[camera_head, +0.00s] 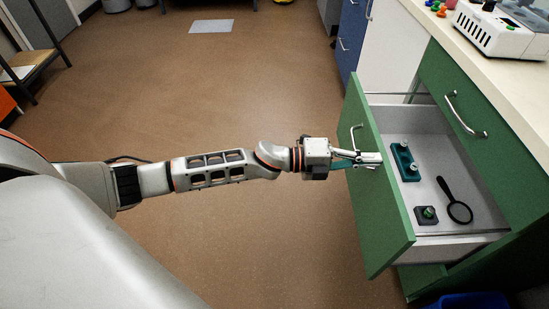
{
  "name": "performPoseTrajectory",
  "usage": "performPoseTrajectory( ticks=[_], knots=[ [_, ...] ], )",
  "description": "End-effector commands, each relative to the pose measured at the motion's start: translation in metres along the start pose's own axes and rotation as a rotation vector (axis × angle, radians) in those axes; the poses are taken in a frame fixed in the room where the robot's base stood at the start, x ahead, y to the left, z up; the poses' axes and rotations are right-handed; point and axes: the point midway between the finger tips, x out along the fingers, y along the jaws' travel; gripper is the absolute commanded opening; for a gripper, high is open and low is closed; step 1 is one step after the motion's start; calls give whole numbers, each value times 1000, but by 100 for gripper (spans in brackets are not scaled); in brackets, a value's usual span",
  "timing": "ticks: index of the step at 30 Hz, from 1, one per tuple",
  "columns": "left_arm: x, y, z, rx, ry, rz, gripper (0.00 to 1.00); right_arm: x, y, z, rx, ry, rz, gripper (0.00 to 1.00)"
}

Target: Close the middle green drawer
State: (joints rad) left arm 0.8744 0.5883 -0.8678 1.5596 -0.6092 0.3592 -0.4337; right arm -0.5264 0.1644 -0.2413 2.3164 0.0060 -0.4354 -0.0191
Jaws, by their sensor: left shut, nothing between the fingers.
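The green drawer (377,205) stands pulled out from the green cabinet on the right, its pale inside open to view. A metal handle (354,137) is on its front panel. My left gripper (372,160) is shut and empty, with its fingertips at the top edge of the drawer front, just below the handle in the picture. I cannot tell whether it touches the panel. My right gripper is not in view.
Inside the drawer lie a teal block with knobs (404,162), a black magnifying glass (456,203) and a small dark block (426,215). Another green front with a handle (464,115) is beside it. A white device (505,28) stands on the counter.

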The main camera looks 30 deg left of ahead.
Motion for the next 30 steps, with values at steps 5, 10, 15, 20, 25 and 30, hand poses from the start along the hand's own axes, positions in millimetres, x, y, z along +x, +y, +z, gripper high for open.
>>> performPoseTrajectory(
  ticks=[5, 10, 15, 20, 25, 30],
  knots=[
    [52, 0, -1, 0, 1, -2, 0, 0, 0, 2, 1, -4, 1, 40],
    [98, 3, -1, -4, 1, 1, 0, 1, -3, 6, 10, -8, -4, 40],
    [137, 5, -2, -5, 1, 2, 0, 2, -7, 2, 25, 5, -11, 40],
    [164, 5, -1, -4, 0, 3, 0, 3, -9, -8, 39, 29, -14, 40],
    [182, 4, 0, -2, 0, 2, 0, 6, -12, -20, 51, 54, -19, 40],
    [190, 2, 0, -1, 0, 2, 0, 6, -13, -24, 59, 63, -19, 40]
  ],
)
